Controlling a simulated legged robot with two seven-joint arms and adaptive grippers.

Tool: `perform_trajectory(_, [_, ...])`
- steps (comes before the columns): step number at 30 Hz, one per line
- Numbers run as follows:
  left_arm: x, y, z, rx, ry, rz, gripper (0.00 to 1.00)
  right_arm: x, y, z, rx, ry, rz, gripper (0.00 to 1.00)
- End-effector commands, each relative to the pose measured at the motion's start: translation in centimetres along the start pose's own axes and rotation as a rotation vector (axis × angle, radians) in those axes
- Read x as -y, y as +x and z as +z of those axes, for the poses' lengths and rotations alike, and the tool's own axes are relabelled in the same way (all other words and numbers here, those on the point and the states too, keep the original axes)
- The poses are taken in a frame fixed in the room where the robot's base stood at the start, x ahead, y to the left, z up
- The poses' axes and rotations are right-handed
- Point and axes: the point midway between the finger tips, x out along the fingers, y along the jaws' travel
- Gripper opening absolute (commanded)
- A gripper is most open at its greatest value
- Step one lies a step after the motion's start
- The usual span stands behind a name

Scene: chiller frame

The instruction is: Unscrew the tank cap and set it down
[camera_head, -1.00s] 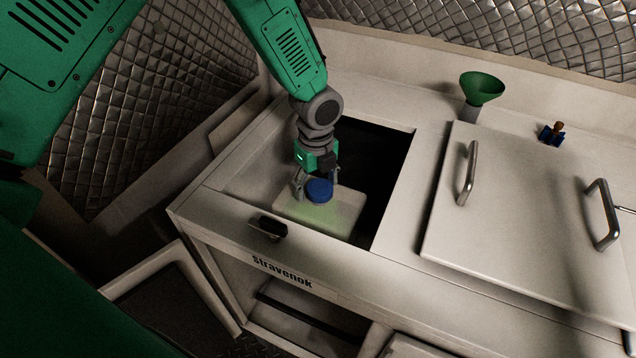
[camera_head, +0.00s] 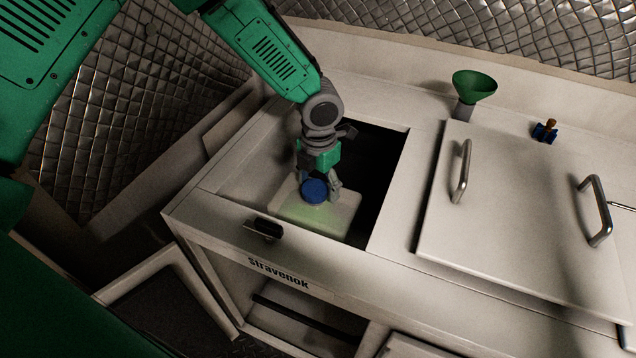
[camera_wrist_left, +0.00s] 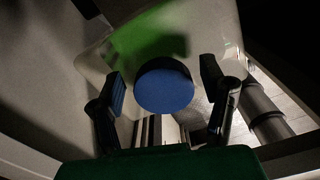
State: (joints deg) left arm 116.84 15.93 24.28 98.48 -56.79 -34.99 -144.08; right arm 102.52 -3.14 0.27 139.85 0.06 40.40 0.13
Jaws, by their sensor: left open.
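The blue tank cap (camera_head: 314,191) sits on top of the pale white tank (camera_head: 335,214) inside the open bay of the counter. My left gripper (camera_head: 318,184) is at the cap, coming from behind and above. In the left wrist view the cap (camera_wrist_left: 164,86) lies between the two fingers of my left gripper (camera_wrist_left: 165,95), with a gap on each side. The gripper is open and does not hold the cap. The tank (camera_wrist_left: 95,62) shows around it, with green light on its top. My right gripper is not in view.
A closed lid (camera_head: 520,220) with two metal handles covers the counter's right side. A green funnel (camera_head: 473,87) and a small blue valve-like part (camera_head: 545,131) stand behind it. A dark latch (camera_head: 264,228) is on the front rim. The counter strip behind the bay is clear.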

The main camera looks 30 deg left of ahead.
Motion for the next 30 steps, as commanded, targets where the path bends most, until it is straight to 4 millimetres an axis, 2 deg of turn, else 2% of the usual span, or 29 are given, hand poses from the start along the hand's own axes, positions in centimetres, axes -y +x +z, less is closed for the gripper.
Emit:
perform_trajectory(3, [0.00,-0.01,0.01,0.000,-0.002,0.000,0.65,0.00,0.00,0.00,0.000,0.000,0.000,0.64])
perform_trajectory(7, [0.01,-0.01,0.01,0.000,-0.004,0.000,0.19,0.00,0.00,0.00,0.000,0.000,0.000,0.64])
perform_trajectory(8, [0.02,-0.01,0.01,0.000,-0.004,0.000,0.12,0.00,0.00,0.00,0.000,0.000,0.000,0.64])
perform_trajectory(17, [0.04,-0.03,-0.02,0.000,-0.031,0.000,0.12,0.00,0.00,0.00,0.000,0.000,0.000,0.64])
perform_trajectory(20, [-0.08,-0.07,-0.13,0.001,-0.161,0.001,0.12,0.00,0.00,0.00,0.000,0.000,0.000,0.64])
perform_trajectory(25, [-0.39,-0.06,-0.49,0.000,-0.504,0.002,0.12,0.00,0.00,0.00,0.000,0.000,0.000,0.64])
perform_trajectory(26, [-0.39,-0.03,-0.53,0.000,-0.538,0.001,0.53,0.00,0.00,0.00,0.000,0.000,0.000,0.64])
perform_trajectory(27, [-0.35,-0.01,-0.53,-0.001,-0.528,-0.001,0.67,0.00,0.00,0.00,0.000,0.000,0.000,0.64])
perform_trajectory(28, [-0.35,-0.01,-0.53,-0.001,-0.526,-0.001,0.73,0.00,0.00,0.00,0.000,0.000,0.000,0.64])
perform_trajectory(30, [-0.37,-0.01,-0.52,-0.001,-0.525,-0.001,0.73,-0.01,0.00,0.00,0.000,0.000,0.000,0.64])
